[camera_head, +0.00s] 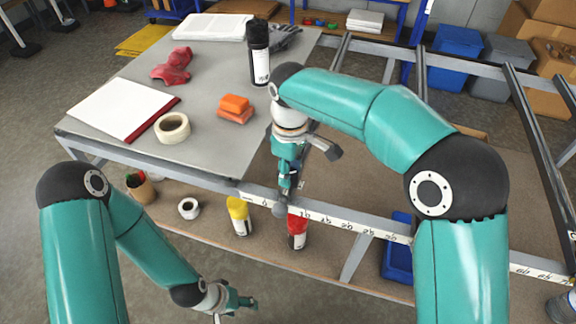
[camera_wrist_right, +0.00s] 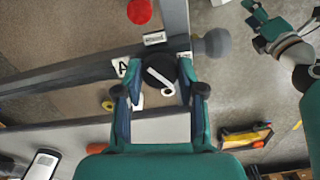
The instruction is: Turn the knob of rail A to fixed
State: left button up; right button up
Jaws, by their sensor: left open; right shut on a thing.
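The knob (camera_wrist_right: 158,70) is a black disc with a white pointer mark, in the right wrist view. Its pointer slants toward the lower right of that view. A white label with the letter A (camera_wrist_right: 121,67) is just left of it, on the dark rail A (camera_wrist_right: 60,77). My right gripper (camera_wrist_right: 160,84) has a finger on each side of the knob and is shut on it. In the head view my right gripper (camera_head: 284,194) is at the frame's front bar and hides the knob. My left gripper (camera_head: 236,305) is open and empty, low at the front.
The front bar (camera_head: 350,222) carries a white scale strip. A grey table (camera_head: 90,140) to the left holds tape, orange blocks and a black spray can (camera_head: 259,60). Yellow and red cans (camera_head: 297,232) stand on the lower shelf. Small white labels (camera_wrist_right: 155,38) near the knob are unreadable.

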aim_at(291, 173)
jog(key=m, duration=0.3)
jog(key=shift+w+d+r+m+p, duration=0.1)
jog(key=shift+w+d+m+p, duration=0.05)
jog(key=shift+m+p, duration=0.15)
jog(key=shift+m, duration=1.7)
jog(key=o, duration=1.1)
jog(key=shift+o, duration=0.2)
notch_tip(291, 173, up, 12)
